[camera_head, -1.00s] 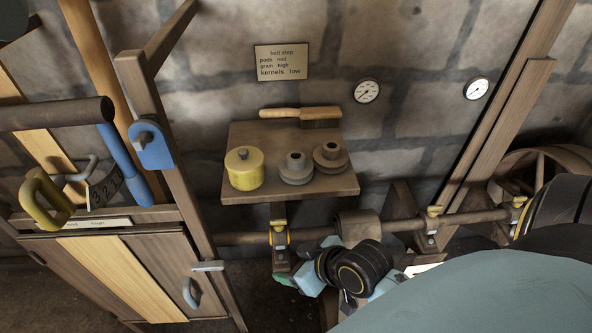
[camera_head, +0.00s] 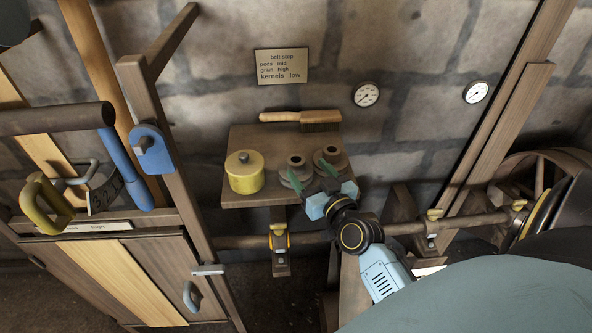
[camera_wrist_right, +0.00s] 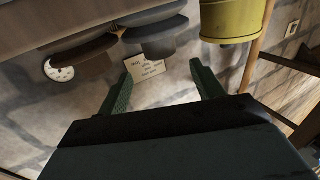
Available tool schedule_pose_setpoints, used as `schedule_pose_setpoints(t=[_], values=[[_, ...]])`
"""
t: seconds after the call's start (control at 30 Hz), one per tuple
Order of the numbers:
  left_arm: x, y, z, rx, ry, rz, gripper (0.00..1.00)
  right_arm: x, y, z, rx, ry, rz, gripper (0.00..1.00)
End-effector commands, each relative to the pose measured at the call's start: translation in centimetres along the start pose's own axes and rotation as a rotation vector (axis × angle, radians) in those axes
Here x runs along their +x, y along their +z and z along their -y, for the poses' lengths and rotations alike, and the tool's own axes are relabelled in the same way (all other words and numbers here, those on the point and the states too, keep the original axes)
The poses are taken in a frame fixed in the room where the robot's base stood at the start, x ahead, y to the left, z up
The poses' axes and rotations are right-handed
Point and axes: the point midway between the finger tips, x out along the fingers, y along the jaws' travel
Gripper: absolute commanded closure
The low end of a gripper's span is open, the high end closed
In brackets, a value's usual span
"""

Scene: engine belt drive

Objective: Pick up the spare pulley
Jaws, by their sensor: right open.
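Two stepped pulleys stand on a small wooden wall shelf (camera_head: 240,196) in the head view: a grey one (camera_head: 296,173) in the middle and a browner one (camera_head: 331,157) to its right. I cannot tell from looks which is the spare. My right gripper (camera_head: 311,174) is open and empty at the shelf's front edge, its green fingers partly covering both pulleys. In the right wrist view the grey pulley (camera_wrist_right: 158,33) lies just beyond the gap between the fingertips (camera_wrist_right: 162,72); the brown one (camera_wrist_right: 85,52) is to its left. My left gripper is not in view.
A yellow lidded tin (camera_head: 245,172) stands left of the pulleys, and a brush (camera_head: 300,116) lies behind them. A shaft (camera_head: 395,223) runs below the shelf. A wooden post (camera_head: 172,150) and levers stand left.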

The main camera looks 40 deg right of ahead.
Motion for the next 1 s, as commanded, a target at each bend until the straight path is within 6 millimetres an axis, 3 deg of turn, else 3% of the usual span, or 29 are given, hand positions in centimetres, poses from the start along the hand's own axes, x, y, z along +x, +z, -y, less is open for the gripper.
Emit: schedule_pose_setpoints(t=[0.1, 0.37, 0.7, 1.0], values=[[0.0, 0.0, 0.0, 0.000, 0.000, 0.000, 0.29, 2.0, 0.0, 0.0, 0.000, 0.001, -0.002, 0.33], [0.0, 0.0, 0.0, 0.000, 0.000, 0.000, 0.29, 3.7, 0.2, 0.1, 0.000, -0.001, 0.001, 0.33], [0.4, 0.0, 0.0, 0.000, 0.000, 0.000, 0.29, 8.1, 0.8, 0.3, 0.001, -0.001, 0.000, 0.33], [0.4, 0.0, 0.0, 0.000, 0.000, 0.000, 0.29, 8.5, 0.9, 0.3, -0.002, -0.001, 0.002, 0.33]])
